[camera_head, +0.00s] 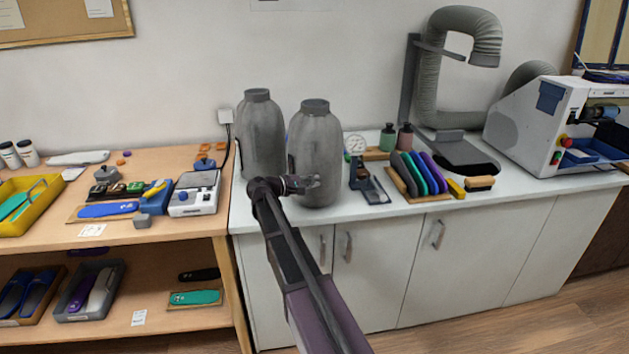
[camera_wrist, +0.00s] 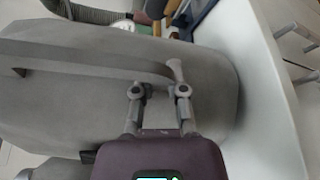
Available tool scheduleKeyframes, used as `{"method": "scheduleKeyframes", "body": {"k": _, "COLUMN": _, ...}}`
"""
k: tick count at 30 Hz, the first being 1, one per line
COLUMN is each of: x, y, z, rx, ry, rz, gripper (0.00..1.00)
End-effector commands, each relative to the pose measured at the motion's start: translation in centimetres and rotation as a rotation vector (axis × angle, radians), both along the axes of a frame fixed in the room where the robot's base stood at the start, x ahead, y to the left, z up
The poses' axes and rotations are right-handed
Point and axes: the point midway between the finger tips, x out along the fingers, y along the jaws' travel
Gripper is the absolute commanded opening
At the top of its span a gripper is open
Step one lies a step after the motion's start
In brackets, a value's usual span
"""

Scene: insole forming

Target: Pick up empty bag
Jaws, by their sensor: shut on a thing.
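Two grey, bottle-shaped bags with dark collars stand upright on the white counter. The left bag (camera_head: 261,135) is farther back, and the right bag (camera_head: 316,135) is nearer. I cannot tell from their look which is empty. My gripper (camera_head: 308,183) is at the lower front of the right bag, shut on it. In the wrist view, my gripper (camera_wrist: 160,88) is against the grey bag (camera_wrist: 215,95), at the end of a raised strap-like handle (camera_wrist: 85,57) along its side. The exact contact between the fingertips is hard to see.
Right of the bags on the white counter (camera_head: 440,213) are a small black stand (camera_head: 360,172), a rack of coloured insoles (camera_head: 418,173) and a brush (camera_head: 480,183). A grey hose (camera_head: 430,85) and a white machine (camera_head: 545,125) stand farther right. A wooden shelf bench (camera_head: 150,238) adjoins at left.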

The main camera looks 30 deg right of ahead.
Motion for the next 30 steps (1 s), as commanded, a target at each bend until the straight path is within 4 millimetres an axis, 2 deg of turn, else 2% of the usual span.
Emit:
{"method": "scheduleKeyframes", "body": {"k": 12, "x": 0.0, "y": 0.0, "z": 3.7, "rx": -0.003, "ry": -0.001, "rz": 0.000, "gripper": 0.00}}
{"method": "scheduleKeyframes", "body": {"k": 21, "x": -6.3, "y": 3.8, "z": 3.8, "rx": -0.003, "ry": -0.001, "rz": 0.001, "gripper": 0.00}}
{"method": "scheduleKeyframes", "body": {"k": 30, "x": -11.1, "y": 6.8, "z": 4.3, "rx": -0.004, "ry": -0.002, "rz": 0.001, "gripper": 0.00}}
